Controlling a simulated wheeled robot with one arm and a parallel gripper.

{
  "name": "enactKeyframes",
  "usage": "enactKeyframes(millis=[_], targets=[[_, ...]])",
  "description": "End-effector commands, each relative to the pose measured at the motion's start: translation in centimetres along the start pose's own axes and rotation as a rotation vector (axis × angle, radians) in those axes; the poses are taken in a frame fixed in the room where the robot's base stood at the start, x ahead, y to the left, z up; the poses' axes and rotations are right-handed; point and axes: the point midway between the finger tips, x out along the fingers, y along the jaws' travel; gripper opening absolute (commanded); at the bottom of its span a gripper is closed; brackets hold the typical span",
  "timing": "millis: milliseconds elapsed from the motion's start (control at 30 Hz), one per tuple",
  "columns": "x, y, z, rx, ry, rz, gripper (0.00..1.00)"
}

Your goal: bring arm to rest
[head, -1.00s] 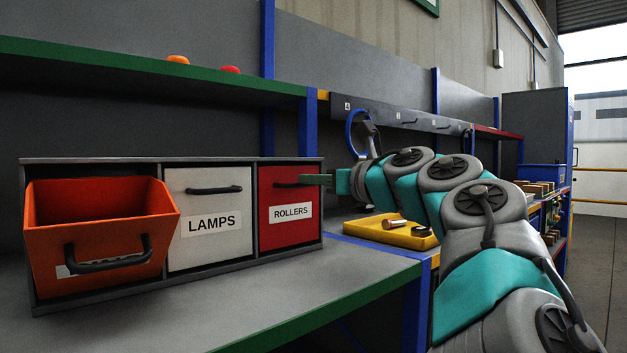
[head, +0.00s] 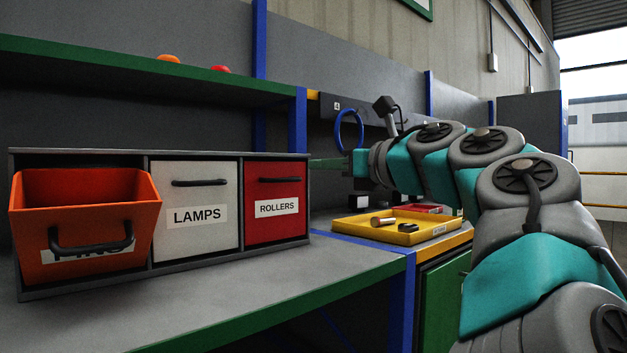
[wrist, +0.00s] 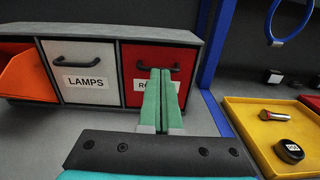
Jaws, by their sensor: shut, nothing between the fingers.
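My gripper (head: 328,163) is in the head view, just right of the red ROLLERS bin (head: 276,227), at about the height of its top. In the wrist view my gripper (wrist: 163,95) has its green fingers together, with nothing between them. The fingers cover part of the ROLLERS label there. My arm reaches in from the right side of the head view.
A white LAMPS bin (head: 195,235) stands shut in the grey cabinet. An orange bin (head: 85,200) is tilted open at its left. A yellow tray (head: 350,229) holds a metal cylinder and a dark round part. A blue ring (head: 349,131) hangs behind my gripper.

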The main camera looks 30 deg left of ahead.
Motion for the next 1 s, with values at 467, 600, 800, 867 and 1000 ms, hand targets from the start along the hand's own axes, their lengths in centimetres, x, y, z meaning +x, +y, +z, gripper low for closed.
enactKeyframes(millis=[467,600,800,867,1000], targets=[[-4.8,0.1,3.2,0.000,0.002,0.000,0.00],[-5.0,-0.1,3.6,0.006,-0.010,-0.004,0.00],[-8.3,-2.7,9.1,0.127,-0.223,-0.096,0.00],[-10.7,-4.6,11.7,0.202,-0.339,-0.145,0.00],[-17.9,-9.5,16.0,0.407,-0.621,-0.260,0.00]])
